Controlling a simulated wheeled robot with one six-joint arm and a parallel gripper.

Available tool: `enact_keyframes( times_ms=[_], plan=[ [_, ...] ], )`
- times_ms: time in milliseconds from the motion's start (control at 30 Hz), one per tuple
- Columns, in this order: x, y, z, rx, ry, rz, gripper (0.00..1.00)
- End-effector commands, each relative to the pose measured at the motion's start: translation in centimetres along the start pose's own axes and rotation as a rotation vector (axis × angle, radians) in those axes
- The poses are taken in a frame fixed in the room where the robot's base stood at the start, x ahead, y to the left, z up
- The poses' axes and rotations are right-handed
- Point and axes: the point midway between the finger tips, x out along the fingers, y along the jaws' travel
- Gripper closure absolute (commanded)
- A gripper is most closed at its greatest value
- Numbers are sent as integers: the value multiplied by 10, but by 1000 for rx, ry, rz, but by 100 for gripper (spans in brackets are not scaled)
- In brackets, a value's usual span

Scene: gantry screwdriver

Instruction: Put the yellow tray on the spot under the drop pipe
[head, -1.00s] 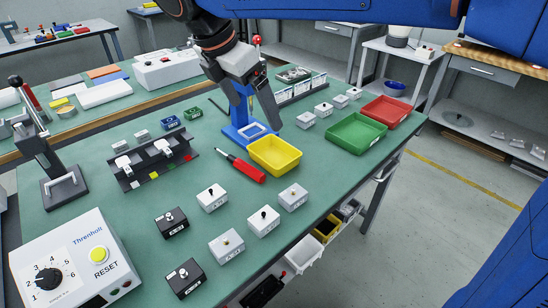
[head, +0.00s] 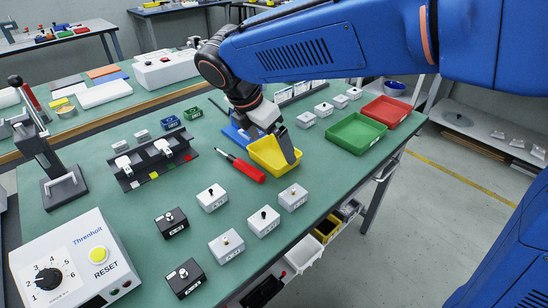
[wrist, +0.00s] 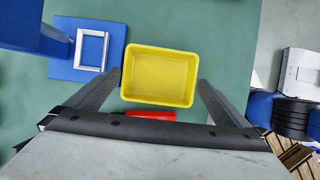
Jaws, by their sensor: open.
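The yellow tray (head: 264,160) is empty and stands on the green bench, right of the blue stand. It also shows in the wrist view (wrist: 160,76). The blue stand base (head: 233,137) is partly hidden by my arm; in the wrist view, a white square frame (wrist: 78,49) marks a spot on it. A blue upright part (wrist: 25,25) of the stand is at that view's upper left. My gripper (wrist: 157,78) is open above the tray, with a finger on either side of it in the wrist view. I cannot tell whether the fingers touch it.
A red-handled screwdriver (head: 245,168) lies close to the tray's near left side. A green tray (head: 356,134) and a red tray (head: 387,111) stand to the right. Several small button boxes (head: 212,199) stand in front. A black rack (head: 152,165) is at left.

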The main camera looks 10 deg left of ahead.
Motion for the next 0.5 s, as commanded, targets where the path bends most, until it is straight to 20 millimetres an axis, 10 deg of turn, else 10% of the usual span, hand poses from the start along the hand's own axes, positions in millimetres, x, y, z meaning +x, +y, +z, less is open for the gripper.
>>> enact_keyframes(
  times_ms=[433, 500],
  plan=[
    [21, 0, 0, 0, 0, 1, 0],
    [21, 0, 0, 0, 0, 1, 12]
  ],
)
